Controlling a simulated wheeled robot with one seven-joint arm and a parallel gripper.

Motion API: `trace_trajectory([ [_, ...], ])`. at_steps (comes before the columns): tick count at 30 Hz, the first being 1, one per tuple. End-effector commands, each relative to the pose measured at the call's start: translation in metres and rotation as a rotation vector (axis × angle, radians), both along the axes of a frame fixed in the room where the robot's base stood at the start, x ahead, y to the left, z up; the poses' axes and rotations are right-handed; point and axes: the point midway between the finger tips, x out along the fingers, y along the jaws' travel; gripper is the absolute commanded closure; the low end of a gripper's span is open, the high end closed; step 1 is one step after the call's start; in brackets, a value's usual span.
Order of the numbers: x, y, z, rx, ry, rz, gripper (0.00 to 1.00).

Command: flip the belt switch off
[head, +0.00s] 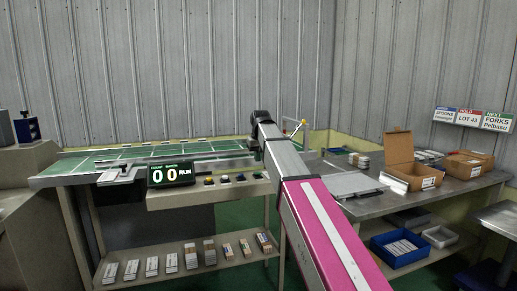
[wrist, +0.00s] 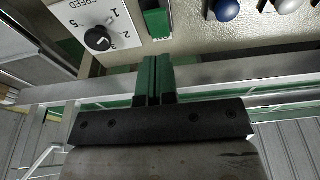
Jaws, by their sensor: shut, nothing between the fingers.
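In the wrist view, a green switch (wrist: 157,22) in a dark frame sits on the beige control panel (wrist: 190,38). In the head view, the arm hides most of the gripper near the panel's right end. The display (head: 171,174) there reads 00 and RUN.
A black speed dial (wrist: 98,38) lies left of the switch, and a blue button (wrist: 227,9) and a white button (wrist: 288,5) lie to its right. The green conveyor belt (head: 130,158) runs behind the panel.

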Motion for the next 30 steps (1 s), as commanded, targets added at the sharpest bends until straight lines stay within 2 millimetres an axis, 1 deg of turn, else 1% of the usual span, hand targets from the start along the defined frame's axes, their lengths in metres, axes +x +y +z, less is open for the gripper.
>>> trace_trajectory([
  [1, 0.001, 0.0, -0.009, 0.0, 0.0, 0.0, 1.0],
  [3, -0.003, -0.001, -0.02, -0.001, 0.002, 0.0, 1.0],
  [6, -0.005, -0.001, -0.032, 0.0, 0.0, 0.0, 1.0],
  [10, -0.006, -0.002, -0.042, 0.0, 0.0, 0.0, 1.0],
  [15, -0.007, -0.002, -0.047, 0.0, 0.0, 0.0, 1.0],
  [25, -0.008, -0.002, -0.047, 0.002, -0.007, 0.0, 1.0],
  [30, -0.015, -0.004, -0.056, 0.024, -0.086, 0.0, 1.0],
])
